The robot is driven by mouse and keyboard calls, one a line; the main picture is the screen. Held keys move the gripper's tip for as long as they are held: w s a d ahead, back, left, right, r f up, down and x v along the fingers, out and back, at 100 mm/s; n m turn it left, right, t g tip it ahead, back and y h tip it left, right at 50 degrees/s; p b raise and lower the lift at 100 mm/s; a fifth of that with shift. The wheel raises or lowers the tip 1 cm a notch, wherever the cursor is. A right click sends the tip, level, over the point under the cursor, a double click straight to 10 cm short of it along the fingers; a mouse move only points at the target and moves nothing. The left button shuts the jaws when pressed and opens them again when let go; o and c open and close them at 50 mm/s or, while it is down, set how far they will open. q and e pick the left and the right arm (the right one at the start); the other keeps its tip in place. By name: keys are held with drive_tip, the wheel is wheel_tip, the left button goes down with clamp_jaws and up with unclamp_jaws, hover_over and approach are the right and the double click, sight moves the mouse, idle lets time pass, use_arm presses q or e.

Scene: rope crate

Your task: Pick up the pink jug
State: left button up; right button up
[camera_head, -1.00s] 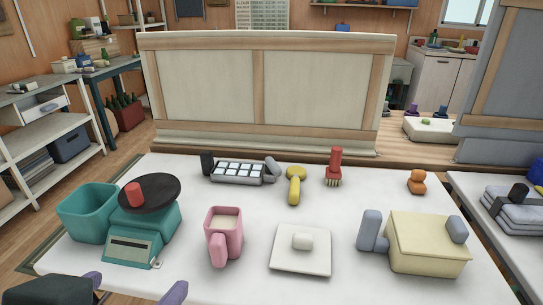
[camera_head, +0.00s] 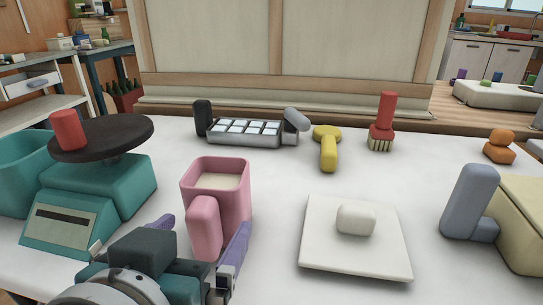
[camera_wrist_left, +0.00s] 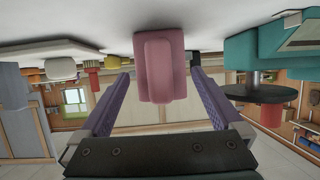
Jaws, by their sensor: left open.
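The pink jug (camera_head: 232,195) stands upright on the white table, with pale contents inside and its thick handle (camera_head: 203,228) facing me. My left gripper (camera_head: 200,240) is open, with its purple fingers spread at the near side of the jug. The right finger overlaps the jug's lower right edge in the head view. In the left wrist view, which looks upside down, the jug (camera_wrist_left: 160,68) appears between and just beyond the two fingers (camera_wrist_left: 160,95). I cannot tell whether a finger touches it. My right gripper is not in view.
A teal scale (camera_head: 110,185) with a dark plate and red cylinder stands close left of the jug. A white lidded slab (camera_head: 330,255) lies to the right. A grey tray (camera_head: 240,141), yellow tool (camera_head: 328,150) and red brush (camera_head: 382,125) stand behind.

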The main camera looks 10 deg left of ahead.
use_arm(q)
drive_tip(key=b+x, duration=0.1)
drive_tip(key=x, duration=0.4)
drive_tip(key=shift+w+f, duration=0.15)
drive_tip(key=shift+w, duration=0.2)
drive_tip(key=shift+c, duration=0.2)
drive_tip(key=c, duration=1.3)
wheel_tip(320, 180, up, 20)
drive_tip(key=p, duration=0.8)
